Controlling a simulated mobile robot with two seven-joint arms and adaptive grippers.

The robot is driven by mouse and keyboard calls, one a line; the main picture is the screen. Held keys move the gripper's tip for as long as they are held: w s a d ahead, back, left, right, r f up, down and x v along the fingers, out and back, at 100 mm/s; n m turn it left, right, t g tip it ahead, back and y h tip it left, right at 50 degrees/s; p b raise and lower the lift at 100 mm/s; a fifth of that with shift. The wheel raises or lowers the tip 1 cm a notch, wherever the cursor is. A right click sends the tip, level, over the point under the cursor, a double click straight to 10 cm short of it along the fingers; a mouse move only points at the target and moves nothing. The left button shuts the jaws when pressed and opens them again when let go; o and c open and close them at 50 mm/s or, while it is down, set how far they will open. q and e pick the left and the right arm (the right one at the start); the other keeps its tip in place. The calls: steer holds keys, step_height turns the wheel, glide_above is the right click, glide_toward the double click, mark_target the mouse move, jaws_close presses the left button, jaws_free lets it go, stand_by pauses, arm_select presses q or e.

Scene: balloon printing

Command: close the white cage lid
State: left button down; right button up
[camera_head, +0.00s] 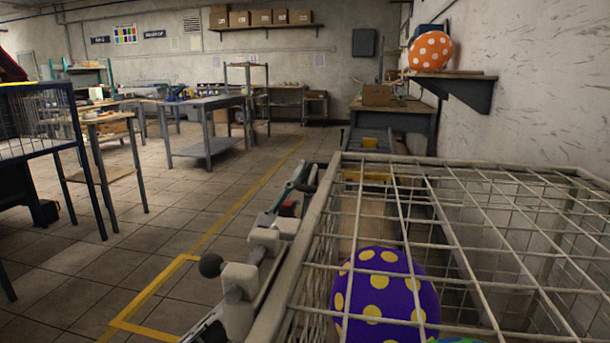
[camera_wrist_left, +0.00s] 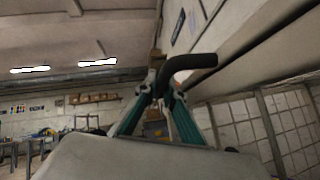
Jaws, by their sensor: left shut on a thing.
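The white cage lid (camera_head: 480,186) is a wire grid in a pale frame at the right of the head view. It spreads across the cage top; I cannot tell whether it sits fully down. Inside, below the wires, is a purple balloon with yellow dots (camera_head: 385,292). My left gripper (camera_head: 303,182) is beside the lid frame's left side, partly hidden. In the left wrist view its teal fingers (camera_wrist_left: 160,92) meet around the base of a dark curved handle (camera_wrist_left: 190,63). What the handle joins is hidden. My right gripper is not in view.
A wall shelf (camera_head: 460,80) holds an orange dotted balloon (camera_head: 430,51). A grey table (camera_head: 205,103) stands farther back. The tiled floor left of the cage is clear.

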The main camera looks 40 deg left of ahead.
arm_select(q)
steer(key=c, duration=2.1)
jaws_free()
steer(key=shift+w+f, duration=0.1)
steer(key=shift+f, duration=0.7)
steer(key=shift+c, duration=0.2)
steer(key=shift+r, duration=0.25)
steer(key=a+v, duration=0.1)
steer(key=v, duration=1.1)
steer(key=shift+d, duration=0.5)
